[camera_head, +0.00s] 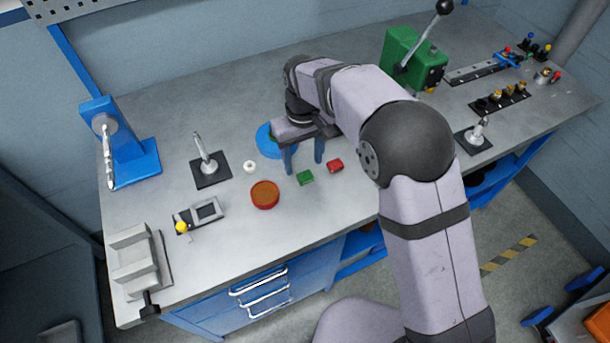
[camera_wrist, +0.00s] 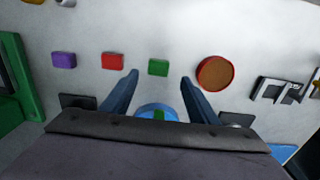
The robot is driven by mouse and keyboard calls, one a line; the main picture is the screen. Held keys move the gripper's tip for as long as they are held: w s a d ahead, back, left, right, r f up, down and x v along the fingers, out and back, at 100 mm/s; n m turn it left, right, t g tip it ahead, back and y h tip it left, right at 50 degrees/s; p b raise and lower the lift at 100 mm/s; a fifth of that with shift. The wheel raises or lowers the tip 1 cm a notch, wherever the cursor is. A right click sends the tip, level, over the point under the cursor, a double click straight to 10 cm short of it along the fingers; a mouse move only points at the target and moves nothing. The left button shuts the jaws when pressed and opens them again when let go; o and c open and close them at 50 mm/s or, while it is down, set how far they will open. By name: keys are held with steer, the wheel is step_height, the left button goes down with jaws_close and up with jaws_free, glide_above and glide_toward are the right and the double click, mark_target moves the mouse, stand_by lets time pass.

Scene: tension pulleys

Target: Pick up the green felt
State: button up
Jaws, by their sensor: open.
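A small green block (camera_head: 305,178), which I take for the green felt, lies flat on the grey workbench. In the wrist view the green block (camera_wrist: 158,67) shows between and just beyond my two fingertips, with clear space on both sides. My gripper (camera_head: 304,168) points down and is open, its fingers wide apart with nothing between them. The fingers also show in the wrist view (camera_wrist: 160,77). In the head view the fingertips appear just behind the green block; their height over the bench is hard to tell.
A red block (camera_head: 335,166) lies right of the green one. A round red-rimmed dish (camera_head: 265,195) and a white ring (camera_head: 249,167) lie left. A blue disc (camera_head: 266,141) is partly hidden behind my gripper. A purple block (camera_wrist: 64,60) shows in the wrist view.

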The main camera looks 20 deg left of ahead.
mark_target(304, 174)
steer(key=shift+w+f+p, duration=0.2)
steer(key=shift+f+p, duration=1.2)
steer(key=shift+f, duration=1.2)
steer(key=shift+c, duration=0.6)
steer(key=c, duration=1)
